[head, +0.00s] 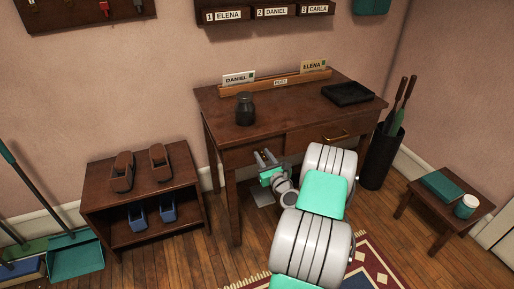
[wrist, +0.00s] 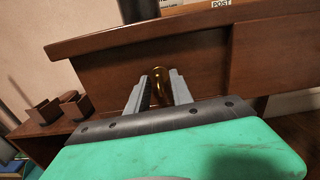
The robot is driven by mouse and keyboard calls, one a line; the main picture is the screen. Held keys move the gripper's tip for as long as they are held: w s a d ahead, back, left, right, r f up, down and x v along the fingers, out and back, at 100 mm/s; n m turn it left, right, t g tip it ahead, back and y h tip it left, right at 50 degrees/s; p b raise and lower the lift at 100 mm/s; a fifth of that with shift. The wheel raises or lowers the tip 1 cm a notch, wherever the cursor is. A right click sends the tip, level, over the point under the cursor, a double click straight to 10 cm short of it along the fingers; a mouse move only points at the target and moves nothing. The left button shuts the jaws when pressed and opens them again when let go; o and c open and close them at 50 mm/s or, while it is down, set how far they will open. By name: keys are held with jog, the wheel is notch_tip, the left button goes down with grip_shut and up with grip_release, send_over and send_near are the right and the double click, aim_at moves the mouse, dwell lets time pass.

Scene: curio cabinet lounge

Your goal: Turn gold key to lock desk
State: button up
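The wooden desk (head: 290,105) stands against the wall, with its left front panel facing my arm. The gold key (wrist: 161,82) shows in the wrist view at that front panel (wrist: 205,62), between the two fingertips. My gripper (wrist: 160,88) is open at the key, one finger on each side, with a gap visible between them. I cannot tell whether either finger touches the key. In the head view my gripper (head: 265,157) is at the desk's left front; the key cannot be made out there.
A dark jar (head: 245,109), a black tray (head: 347,93) and a card rack (head: 275,83) are on the desktop. A low shelf (head: 145,187) stands to the left. An umbrella bin (head: 382,155) and a small stool (head: 444,198) are at right.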

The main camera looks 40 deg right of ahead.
jog(key=o, duration=0.3)
jog(key=shift+o, duration=0.2)
